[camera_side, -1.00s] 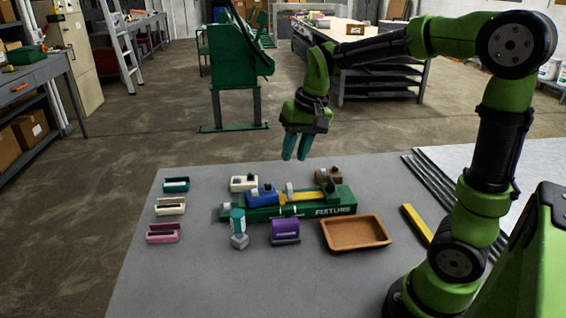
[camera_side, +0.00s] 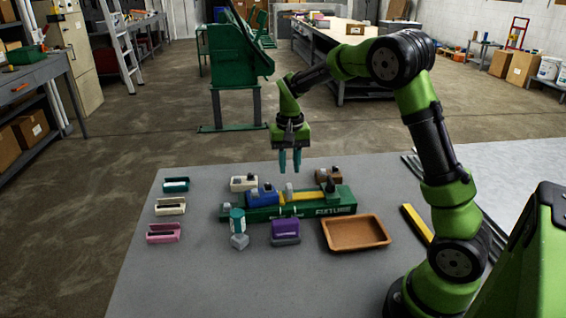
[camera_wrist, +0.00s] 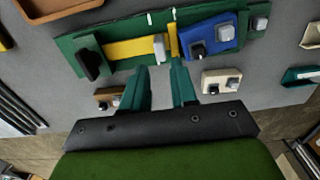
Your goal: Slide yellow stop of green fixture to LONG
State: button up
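The green fixture (camera_side: 335,207), marked FIXTURE, lies on the grey table; in the wrist view its base (camera_wrist: 75,47) runs across the top. Its yellow stop (camera_wrist: 172,40) is a yellow plate with a long flat yellow bar and an upright grey knob (camera_wrist: 158,47). The stop also shows in the side view (camera_side: 300,196), near the blue block (camera_side: 263,195) on the fixture. I cannot read a LONG mark. My gripper (camera_side: 290,172) points down above the fixture, near the knob. Its teal fingers (camera_wrist: 160,68) are apart and empty.
A brown tray (camera_side: 356,246) and purple block (camera_side: 285,236) stand in front of the fixture, with a teal-and-white piece (camera_side: 238,217). Cream (camera_side: 244,180) and brown (camera_side: 322,174) blocks sit behind it. Small holders, one pink (camera_side: 163,238), line the left. A yellow bar (camera_side: 416,223) lies right.

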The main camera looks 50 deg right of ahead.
aim_at(289, 186)
notch_tip(289, 186, down, 8)
jog(key=shift+r, duration=0.2)
jog(key=shift+c, duration=0.4)
grip_shut()
